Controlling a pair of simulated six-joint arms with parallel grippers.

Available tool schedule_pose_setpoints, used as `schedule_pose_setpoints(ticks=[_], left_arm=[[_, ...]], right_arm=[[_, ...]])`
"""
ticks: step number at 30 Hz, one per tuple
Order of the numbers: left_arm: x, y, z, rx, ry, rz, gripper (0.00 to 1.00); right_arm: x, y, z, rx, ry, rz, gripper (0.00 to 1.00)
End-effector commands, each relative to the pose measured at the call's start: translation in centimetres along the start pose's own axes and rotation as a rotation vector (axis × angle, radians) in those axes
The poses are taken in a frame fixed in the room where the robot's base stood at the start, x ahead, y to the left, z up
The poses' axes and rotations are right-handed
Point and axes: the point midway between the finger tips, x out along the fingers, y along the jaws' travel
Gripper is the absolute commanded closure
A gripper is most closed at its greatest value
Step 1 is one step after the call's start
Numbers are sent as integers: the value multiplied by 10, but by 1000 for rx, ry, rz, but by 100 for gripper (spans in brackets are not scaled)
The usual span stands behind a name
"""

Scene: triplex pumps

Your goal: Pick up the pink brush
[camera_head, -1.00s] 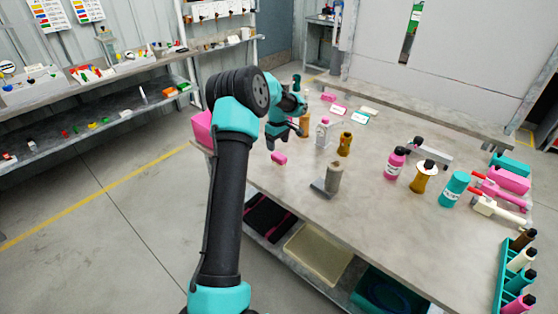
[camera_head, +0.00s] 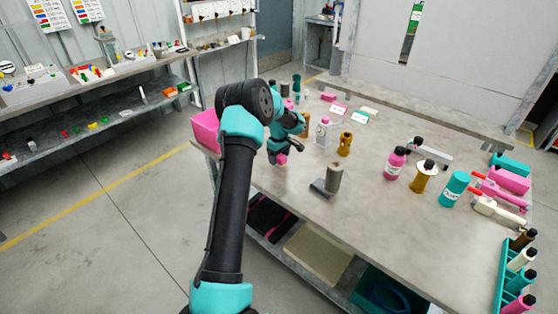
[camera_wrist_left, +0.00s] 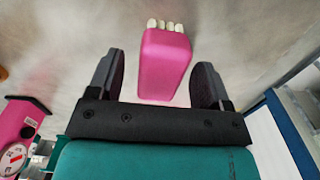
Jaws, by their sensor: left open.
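The pink brush (camera_wrist_left: 165,62) lies on the grey table, its pale bristles pointing away from my left gripper (camera_wrist_left: 158,80) in the left wrist view. The gripper is open, with one dark finger on each side of the brush's pink body and a visible gap on both sides. In the head view my left gripper (camera_head: 284,154) is low over the table's near left part. A bit of the brush (camera_head: 281,159) shows under it there; the rest is hidden by the gripper. My right gripper is not in view.
A grey-brown cylinder on a flat base (camera_head: 333,180) stands right of the gripper. A white bottle with pink top (camera_head: 323,132) and a brown bottle (camera_head: 345,145) stand behind. A pink box (camera_head: 206,130) is at the left edge. The table's front middle is clear.

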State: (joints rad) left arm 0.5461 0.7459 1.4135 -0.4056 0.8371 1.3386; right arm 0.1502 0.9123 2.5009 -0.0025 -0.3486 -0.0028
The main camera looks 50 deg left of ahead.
Motion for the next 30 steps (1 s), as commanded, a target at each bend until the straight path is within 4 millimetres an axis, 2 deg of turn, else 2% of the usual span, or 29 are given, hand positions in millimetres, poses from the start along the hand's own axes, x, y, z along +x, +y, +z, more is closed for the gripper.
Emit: schedule_pose_setpoints(ticks=[3,17,30], left_arm=[[9,0,0,0,-1,0,28],[9,0,0,0,-1,0,28],[9,0,0,0,-1,1,68]], right_arm=[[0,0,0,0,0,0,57],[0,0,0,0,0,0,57],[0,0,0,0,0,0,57]])
